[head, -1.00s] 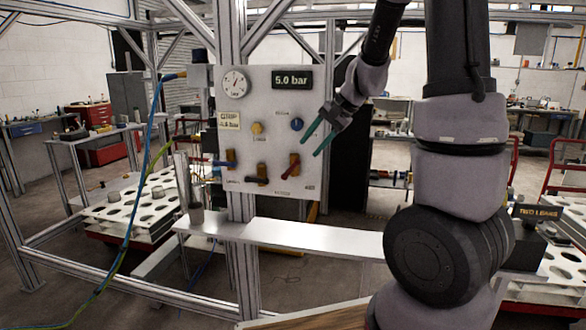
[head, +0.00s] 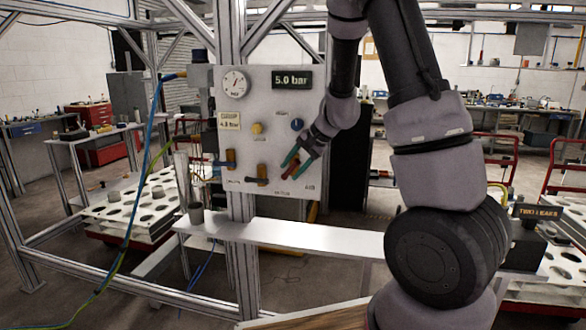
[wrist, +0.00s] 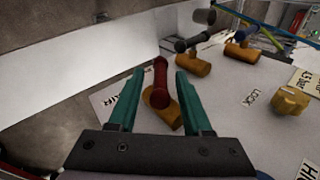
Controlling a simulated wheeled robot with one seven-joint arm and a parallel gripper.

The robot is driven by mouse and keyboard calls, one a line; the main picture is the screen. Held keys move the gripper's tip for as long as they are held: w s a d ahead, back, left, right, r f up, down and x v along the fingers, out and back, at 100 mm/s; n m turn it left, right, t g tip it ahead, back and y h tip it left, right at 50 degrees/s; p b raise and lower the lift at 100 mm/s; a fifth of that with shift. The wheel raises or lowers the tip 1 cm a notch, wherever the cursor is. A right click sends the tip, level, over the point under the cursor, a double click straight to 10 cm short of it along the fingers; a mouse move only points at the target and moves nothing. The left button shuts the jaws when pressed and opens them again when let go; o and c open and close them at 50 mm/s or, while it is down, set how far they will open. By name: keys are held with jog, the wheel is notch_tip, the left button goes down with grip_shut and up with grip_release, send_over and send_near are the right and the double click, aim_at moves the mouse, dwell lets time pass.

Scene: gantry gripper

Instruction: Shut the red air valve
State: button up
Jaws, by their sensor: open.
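The red air valve has a red lever handle (wrist: 159,82) on a brass body (wrist: 166,115). In the wrist view the red handle lies between the two teal fingers of my gripper (wrist: 162,88), with gaps on both sides. In the head view my gripper (head: 296,164) is open at the lower right of the panel (head: 275,120), around or just in front of the red valve (head: 287,171), which is partly hidden by the fingers. I cannot tell from these views how deep the handle sits between the fingers.
A yellow knob (head: 257,128), a blue knob (head: 297,125), a gauge (head: 235,84) and a "5.0 bar" display (head: 292,80) are above. A metal shelf (head: 310,236) runs below.

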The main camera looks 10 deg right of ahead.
grip_shut()
jog(key=shift+d+y, duration=0.15)
jog(key=shift+y, duration=0.15)
jog(key=shift+d+f+t+y, duration=0.15)
jog(key=shift+t+y, duration=0.45)
jog(key=shift+y, duration=0.2)
jog(key=shift+s+f+t+y, duration=0.1)
jog(key=shift+t+y, duration=0.4)
jog(key=shift+y, duration=0.2)
jog(key=t+y, duration=0.2)
jog(key=y, duration=0.1)
jog(key=shift+f+m, duration=0.15)
jog(key=shift+m, duration=0.25)
jog(key=shift+t+y, duration=0.6)
jog(key=shift+y, duration=0.4)
